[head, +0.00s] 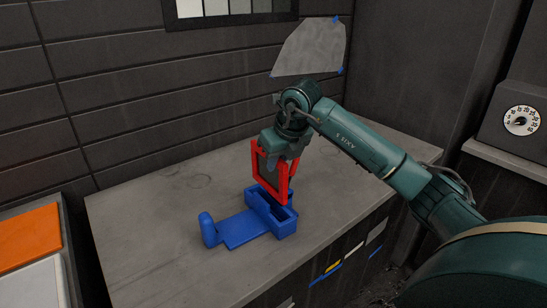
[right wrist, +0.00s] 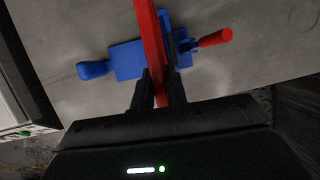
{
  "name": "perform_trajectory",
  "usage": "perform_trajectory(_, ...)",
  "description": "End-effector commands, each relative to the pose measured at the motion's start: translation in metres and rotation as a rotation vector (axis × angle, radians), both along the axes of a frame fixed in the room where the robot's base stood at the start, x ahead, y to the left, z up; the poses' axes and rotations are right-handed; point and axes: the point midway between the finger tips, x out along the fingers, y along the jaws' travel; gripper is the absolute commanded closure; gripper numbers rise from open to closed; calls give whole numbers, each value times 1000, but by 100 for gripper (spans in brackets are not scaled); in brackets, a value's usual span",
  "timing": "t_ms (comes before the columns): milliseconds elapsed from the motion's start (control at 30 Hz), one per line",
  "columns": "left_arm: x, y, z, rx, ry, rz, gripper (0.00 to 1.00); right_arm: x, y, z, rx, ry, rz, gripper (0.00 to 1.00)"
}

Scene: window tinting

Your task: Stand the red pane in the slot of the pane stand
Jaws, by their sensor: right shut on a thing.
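The red pane (head: 284,184) is an upright, open red frame. My right gripper (head: 277,160) is shut on its upper part, and the pane also shows between the fingers in the right wrist view (right wrist: 152,45). The blue pane stand (head: 243,230) lies on the bench, with a flat plate, a rounded post at its left end and a slotted block at its right. It also shows below the pane in the right wrist view (right wrist: 127,60). The pane's lower edge is over the slotted block; I cannot tell whether it is inside the slot. My left gripper is out of view.
The grey bench top (head: 150,240) is clear around the stand. A red cylindrical piece (right wrist: 215,39) sticks out beside the pane. An orange panel (head: 28,238) and a pale panel (head: 35,284) lie at the left. A dark wall stands behind the bench.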

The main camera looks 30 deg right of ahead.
Motion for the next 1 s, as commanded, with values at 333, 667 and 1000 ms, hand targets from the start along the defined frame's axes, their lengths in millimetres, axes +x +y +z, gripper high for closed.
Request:
perform_trajectory(333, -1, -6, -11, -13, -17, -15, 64, 0, 0, -26, 2, -3, 1, 100)
perform_trajectory(667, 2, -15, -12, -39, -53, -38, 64, 0, 1, -53, 1, -3, 3, 100)
perform_trajectory(1000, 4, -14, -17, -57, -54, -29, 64, 0, 0, -65, 1, -3, 3, 100)
